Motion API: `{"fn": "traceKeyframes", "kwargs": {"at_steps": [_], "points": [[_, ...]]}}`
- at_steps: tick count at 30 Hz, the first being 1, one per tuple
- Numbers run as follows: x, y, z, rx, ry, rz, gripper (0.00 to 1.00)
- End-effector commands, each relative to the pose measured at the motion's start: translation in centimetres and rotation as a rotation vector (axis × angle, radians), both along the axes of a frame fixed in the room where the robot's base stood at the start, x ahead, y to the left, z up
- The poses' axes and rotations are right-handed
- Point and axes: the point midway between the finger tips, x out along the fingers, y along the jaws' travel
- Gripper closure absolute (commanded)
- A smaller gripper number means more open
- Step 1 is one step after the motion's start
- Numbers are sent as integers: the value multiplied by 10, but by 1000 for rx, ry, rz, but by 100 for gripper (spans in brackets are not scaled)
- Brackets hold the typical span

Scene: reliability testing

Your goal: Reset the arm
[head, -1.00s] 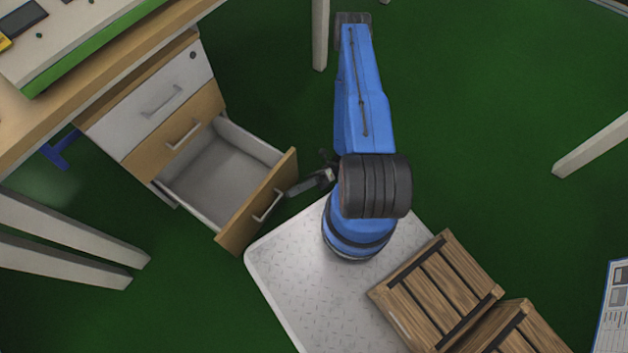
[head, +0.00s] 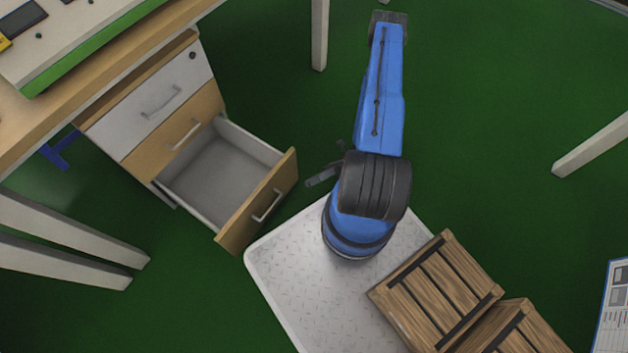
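My blue arm (head: 382,95) stands on my base and reaches up the picture, its far joint near the top edge. My gripper (head: 322,176) shows as a dark, partly hidden shape just left of the arm's black joint. It is to the right of the open drawer's front and apart from it. Its fingers are small and partly covered, so I cannot tell whether they are open or shut. I see nothing held in it.
A drawer cabinet (head: 150,105) stands at the left under a wooden desk (head: 98,80). Its bottom drawer (head: 222,172) is pulled out and looks empty. Wooden crates (head: 437,290) lie at the lower right.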

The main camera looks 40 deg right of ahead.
Motion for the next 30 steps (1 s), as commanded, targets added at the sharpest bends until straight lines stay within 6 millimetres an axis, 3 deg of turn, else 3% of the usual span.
{"fn": "traceKeyframes", "kwargs": {"at_steps": [16,30], "points": [[5,-4,7,-18,-25,17,84],[46,-36,81,-186,-299,197,84]]}}
